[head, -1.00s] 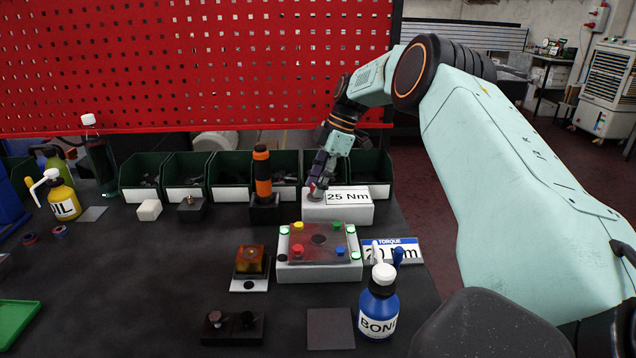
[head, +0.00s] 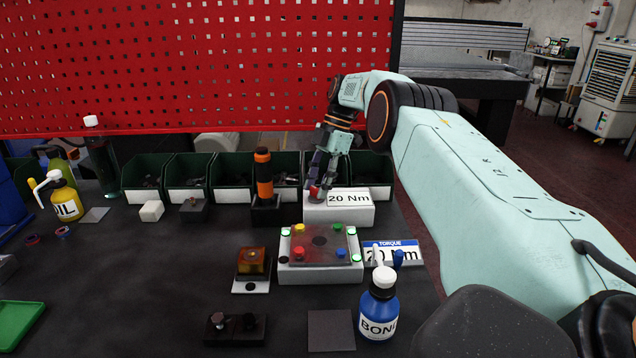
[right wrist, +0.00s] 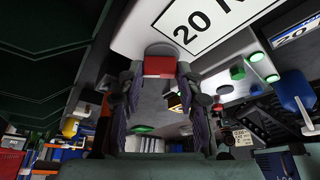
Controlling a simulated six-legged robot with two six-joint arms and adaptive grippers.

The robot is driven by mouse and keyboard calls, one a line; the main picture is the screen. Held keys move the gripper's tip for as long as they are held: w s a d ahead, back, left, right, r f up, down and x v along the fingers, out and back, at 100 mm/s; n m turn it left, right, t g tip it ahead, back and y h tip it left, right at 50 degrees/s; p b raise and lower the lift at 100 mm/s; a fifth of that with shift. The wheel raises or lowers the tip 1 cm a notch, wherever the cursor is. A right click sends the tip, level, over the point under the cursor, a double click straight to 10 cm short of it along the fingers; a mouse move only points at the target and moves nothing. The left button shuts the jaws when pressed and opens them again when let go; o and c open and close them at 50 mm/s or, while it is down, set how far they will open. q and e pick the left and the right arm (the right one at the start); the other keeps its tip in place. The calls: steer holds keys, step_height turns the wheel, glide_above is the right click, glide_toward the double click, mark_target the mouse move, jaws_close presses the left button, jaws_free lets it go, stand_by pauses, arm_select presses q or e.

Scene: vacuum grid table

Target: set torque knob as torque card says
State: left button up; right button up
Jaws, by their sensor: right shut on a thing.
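My right gripper (head: 318,188) is shut on the red torque knob (right wrist: 158,66) of a white box (head: 338,214), reaching down from behind. The box's display (head: 349,199) reads "20 Nm". The torque card (head: 408,245), with a blue "TORQUE" header, stands front right of the box. It reads 20 Nm, its number partly hidden by the bottle's spout and a blue thing. In the right wrist view, the red knob shows between the fingers, below the large 20 display (right wrist: 205,20). My left gripper is not in view.
A white fixture (head: 320,272) with coloured knobs stands in front of the torque box. An orange-black tool (head: 263,175) stands upright in a black holder just left of it. Green bins (head: 185,178) line the back. A blue BOND bottle (head: 378,305) stands at front right.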

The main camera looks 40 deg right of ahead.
steer(key=shift+s+f, duration=0.15)
steer(key=shift+f, duration=0.15)
steer(key=o, duration=1.1)
steer(key=shift+o, duration=0.2)
steer(key=shift+r, duration=0.15)
step_height(320, 180, up, 10)
